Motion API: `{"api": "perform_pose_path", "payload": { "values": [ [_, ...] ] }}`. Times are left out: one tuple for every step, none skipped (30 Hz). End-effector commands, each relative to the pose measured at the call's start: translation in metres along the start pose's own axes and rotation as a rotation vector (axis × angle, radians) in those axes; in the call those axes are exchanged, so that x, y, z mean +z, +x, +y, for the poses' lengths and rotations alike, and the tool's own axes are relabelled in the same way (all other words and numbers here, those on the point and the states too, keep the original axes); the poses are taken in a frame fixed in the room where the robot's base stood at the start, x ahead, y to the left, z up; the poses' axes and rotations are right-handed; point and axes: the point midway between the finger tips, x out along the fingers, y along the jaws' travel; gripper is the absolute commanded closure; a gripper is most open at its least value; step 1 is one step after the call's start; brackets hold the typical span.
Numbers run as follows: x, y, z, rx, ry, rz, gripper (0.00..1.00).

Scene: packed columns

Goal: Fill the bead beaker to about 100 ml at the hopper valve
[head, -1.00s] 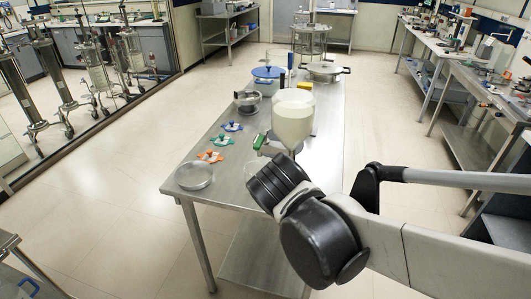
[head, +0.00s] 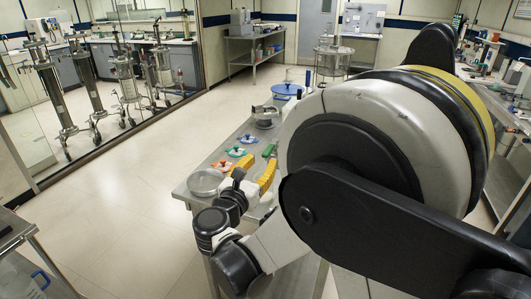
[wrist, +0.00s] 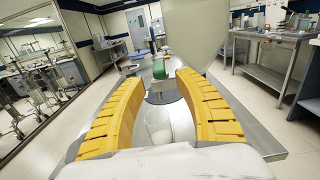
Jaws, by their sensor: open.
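My gripper (wrist: 158,82) is open, its two yellow fingers spread wide in the wrist view. It also shows in the head view (head: 256,167), low over the near part of the steel table. A pale translucent beaker (wrist: 158,127) stands between the fingers in the wrist view, close to the palm; I cannot tell its fill level, and no finger visibly touches it. The green valve handle (wrist: 159,69) is beyond the fingertips; it shows in the head view (head: 268,150) too. The pale hopper (wrist: 185,35) rises at the upper right. My arm hides hopper and beaker in the head view.
The steel table (head: 181,190) carries a clear round dish (head: 205,182), orange, green and blue clamps, a metal pan (head: 265,116) and a blue-lidded pot (head: 287,91). Glass columns (head: 53,92) stand at the left. The floor left of the table is clear.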

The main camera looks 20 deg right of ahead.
Motion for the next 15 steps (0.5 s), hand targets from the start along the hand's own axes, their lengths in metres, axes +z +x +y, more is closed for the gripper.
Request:
{"api": "perform_pose_path", "payload": {
  "values": [
    [-0.002,0.011,-0.002,-0.004,0.0,0.0,0.6],
    [-0.002,0.017,-0.002,-0.004,0.001,0.0,0.6],
    [-0.002,0.025,-0.001,-0.004,0.001,0.001,0.6],
    [-0.002,0.03,-0.001,-0.004,0.001,0.001,0.6],
    [-0.002,0.035,-0.002,-0.003,0.001,0.001,0.6],
    [-0.002,0.042,-0.001,-0.003,0.002,0.001,0.6],
    [-0.002,0.045,-0.001,-0.002,0.002,0.001,0.6],
    [-0.002,0.049,-0.001,-0.002,0.002,0.001,0.6],
    [-0.002,0.053,-0.001,-0.002,0.002,0.001,0.6],
    [-0.002,0.056,-0.001,-0.001,0.002,0.001,0.6],
    [-0.001,0.058,-0.001,-0.001,0.002,0.001,0.6],
    [-0.001,0.059,0.0,-0.001,0.002,0.001,0.6],
    [-0.001,0.06,0.0,0.0,0.002,0.001,0.6],
    [-0.001,0.061,0.0,0.0,0.002,0.001,0.6],
    [0.0,0.062,0.0,0.0,0.002,0.001,0.6]
  ]
}}
